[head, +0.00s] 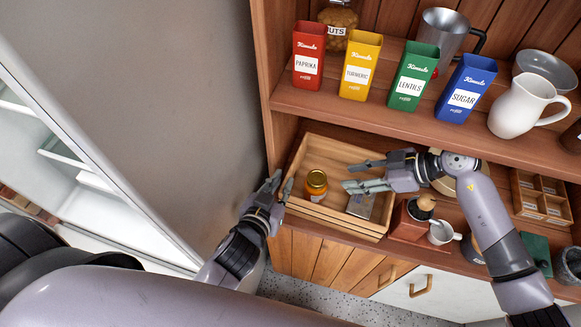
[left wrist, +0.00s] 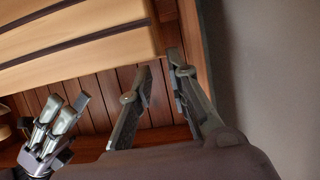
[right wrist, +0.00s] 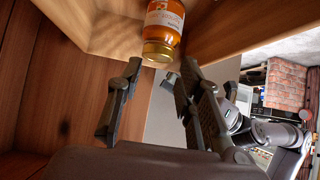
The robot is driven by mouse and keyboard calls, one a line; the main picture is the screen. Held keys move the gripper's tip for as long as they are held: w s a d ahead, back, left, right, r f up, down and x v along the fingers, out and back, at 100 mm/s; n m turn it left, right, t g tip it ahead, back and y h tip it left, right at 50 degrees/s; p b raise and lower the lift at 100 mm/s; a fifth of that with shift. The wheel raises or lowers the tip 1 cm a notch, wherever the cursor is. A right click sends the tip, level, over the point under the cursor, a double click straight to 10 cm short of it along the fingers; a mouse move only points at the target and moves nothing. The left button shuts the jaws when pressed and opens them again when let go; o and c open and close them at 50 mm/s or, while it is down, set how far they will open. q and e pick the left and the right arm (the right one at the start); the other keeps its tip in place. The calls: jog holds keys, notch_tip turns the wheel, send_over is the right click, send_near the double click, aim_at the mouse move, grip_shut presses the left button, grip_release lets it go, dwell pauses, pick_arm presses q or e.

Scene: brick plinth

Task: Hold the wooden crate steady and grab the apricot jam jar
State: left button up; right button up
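The wooden crate (head: 325,221) stands on the lower shelf, and its slatted side shows in the left wrist view (left wrist: 80,55). The apricot jam jar (head: 316,183), orange with a gold lid, is inside the crate; it also shows in the right wrist view (right wrist: 164,30). My left gripper (head: 281,187) is open and empty beside the crate's left end; in the left wrist view (left wrist: 160,70) its fingers are apart. My right gripper (head: 352,175) is open over the crate, right of the jar. In the right wrist view (right wrist: 161,70) the jar lies just beyond its open fingertips, not between them.
A grey packet (head: 361,205) is in the crate below my right gripper. The upper shelf (head: 350,118) carries several tins and a white jug (head: 524,104). A red-brown grinder (head: 411,219) and white cup (head: 443,232) stand right of the crate. A grey panel (head: 150,90) is at left.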

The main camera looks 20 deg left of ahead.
aim_at(290, 171)
pick_arm(q)
jog(key=x, duration=0.7)
jog(key=shift+w, duration=0.15)
grip_shut()
dwell(0.6)
